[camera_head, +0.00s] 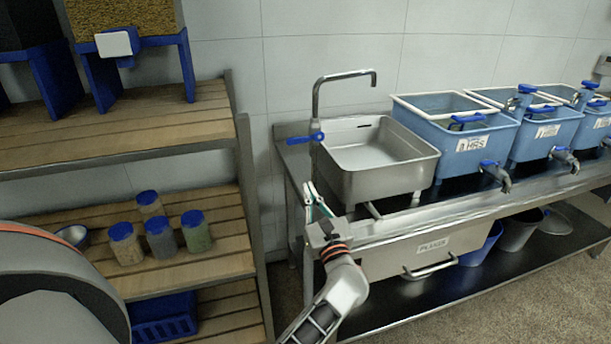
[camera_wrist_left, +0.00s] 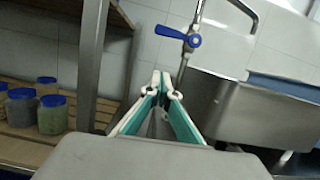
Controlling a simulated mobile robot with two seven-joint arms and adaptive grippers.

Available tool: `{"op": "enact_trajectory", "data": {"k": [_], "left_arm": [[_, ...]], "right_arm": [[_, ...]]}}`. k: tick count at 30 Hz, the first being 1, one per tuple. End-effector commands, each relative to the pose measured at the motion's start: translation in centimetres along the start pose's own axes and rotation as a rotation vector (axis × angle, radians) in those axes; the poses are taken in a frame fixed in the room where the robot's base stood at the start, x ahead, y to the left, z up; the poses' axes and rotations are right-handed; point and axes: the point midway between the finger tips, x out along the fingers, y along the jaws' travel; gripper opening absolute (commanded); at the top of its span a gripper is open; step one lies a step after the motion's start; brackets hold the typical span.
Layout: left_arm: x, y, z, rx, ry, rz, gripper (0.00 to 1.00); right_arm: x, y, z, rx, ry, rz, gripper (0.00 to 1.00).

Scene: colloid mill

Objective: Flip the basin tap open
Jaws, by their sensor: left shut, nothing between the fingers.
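The basin tap (camera_head: 318,110) is a tall bent metal spout at the left edge of the steel basin (camera_head: 374,186). Its blue lever handle (camera_head: 305,139) sits on the upright pipe and points left. In the left wrist view the blue handle (camera_wrist_left: 178,34) shows above and beyond the fingers. My left gripper (camera_head: 314,190) is shut and empty, below the handle and in front of the basin's left side, apart from both. Its fingertips (camera_wrist_left: 161,78) meet in the left wrist view. My right gripper does not show.
Wooden shelves (camera_head: 100,135) with blue-lidded jars (camera_head: 160,238) stand at the left, beside a metal post (camera_head: 252,220). Blue tanks (camera_head: 462,150) with taps line the bench to the right. A drawer (camera_head: 435,246) hangs under the basin. Some wall space lies open left of the tap.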

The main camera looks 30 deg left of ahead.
Motion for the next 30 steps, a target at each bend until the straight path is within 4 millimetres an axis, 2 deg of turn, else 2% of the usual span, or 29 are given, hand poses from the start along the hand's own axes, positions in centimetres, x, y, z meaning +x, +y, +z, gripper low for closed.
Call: {"op": "enact_trajectory", "data": {"k": [15, 21, 30], "left_arm": [[9.4, 0.0, 0.7, -0.001, -0.004, 0.001, 0.00], [9.9, 0.0, 3.4, -0.002, -0.003, 0.000, 0.00], [10.0, 0.0, 4.0, 0.002, -0.001, 0.000, 0.00]], "right_arm": [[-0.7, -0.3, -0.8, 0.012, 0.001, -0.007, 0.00], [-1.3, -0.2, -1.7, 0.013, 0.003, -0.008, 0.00], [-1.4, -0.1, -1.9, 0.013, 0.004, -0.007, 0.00]]}}
